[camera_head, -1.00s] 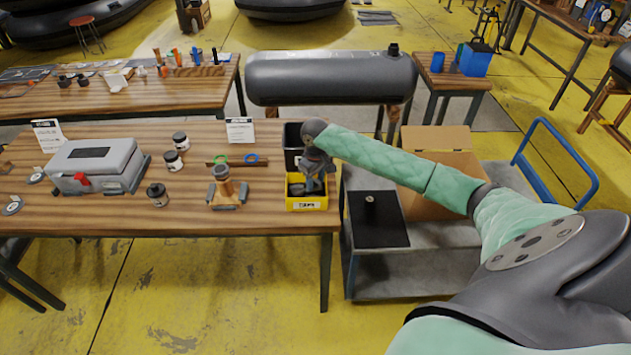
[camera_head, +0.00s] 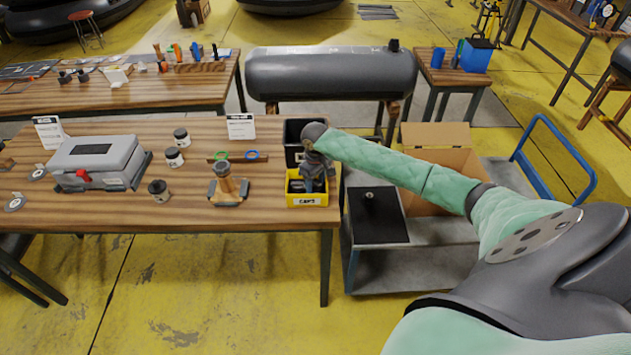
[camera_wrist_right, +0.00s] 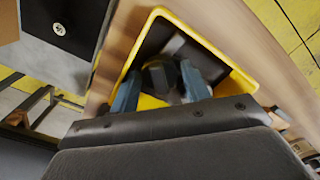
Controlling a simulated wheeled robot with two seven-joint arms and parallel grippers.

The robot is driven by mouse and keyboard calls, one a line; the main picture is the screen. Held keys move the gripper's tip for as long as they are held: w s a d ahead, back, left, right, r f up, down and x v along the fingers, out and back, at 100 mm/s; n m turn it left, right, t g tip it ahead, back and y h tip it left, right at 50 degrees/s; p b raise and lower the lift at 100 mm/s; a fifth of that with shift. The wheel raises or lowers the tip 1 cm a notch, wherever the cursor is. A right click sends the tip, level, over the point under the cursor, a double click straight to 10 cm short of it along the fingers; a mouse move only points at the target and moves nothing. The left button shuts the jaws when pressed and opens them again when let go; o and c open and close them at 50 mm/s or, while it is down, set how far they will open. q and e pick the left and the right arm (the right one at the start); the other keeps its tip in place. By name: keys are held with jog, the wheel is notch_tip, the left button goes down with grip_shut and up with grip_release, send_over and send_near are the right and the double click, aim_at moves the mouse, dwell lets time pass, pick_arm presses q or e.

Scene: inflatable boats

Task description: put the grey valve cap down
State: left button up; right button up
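My right gripper (camera_head: 318,184) points down into the yellow bin (camera_head: 307,201), whose front label appears to read "CAPS", at the right end of the wooden table (camera_head: 130,217). In the right wrist view its two blue-grey fingers (camera_wrist_right: 160,88) stand apart inside the yellow bin's rim (camera_wrist_right: 205,39). A dark grey blocky shape (camera_wrist_right: 158,76), possibly the grey valve cap, shows between the fingers. Blur hides whether they touch it. Dark pieces also lie in the bin in the head view. My left gripper is out of view.
A black bin (camera_head: 293,147) stands directly behind the yellow one. A cart with a black mat (camera_head: 378,219) and an open cardboard box (camera_head: 440,158) is right.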

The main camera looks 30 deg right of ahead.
aim_at(316, 182)
jog(key=shift+r, duration=0.1)
jog(key=shift+d+r, duration=0.1)
jog(key=shift+r, duration=0.15)
notch_tip(316, 182, up, 4)
jog(key=shift+r+b, duration=0.1)
jog(key=shift+b, duration=0.95)
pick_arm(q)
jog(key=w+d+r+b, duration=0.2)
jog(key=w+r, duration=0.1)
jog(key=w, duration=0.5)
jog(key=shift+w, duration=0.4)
pick_arm(e)
notch_tip(316, 182, up, 8)
jog(key=shift+f, duration=0.2)
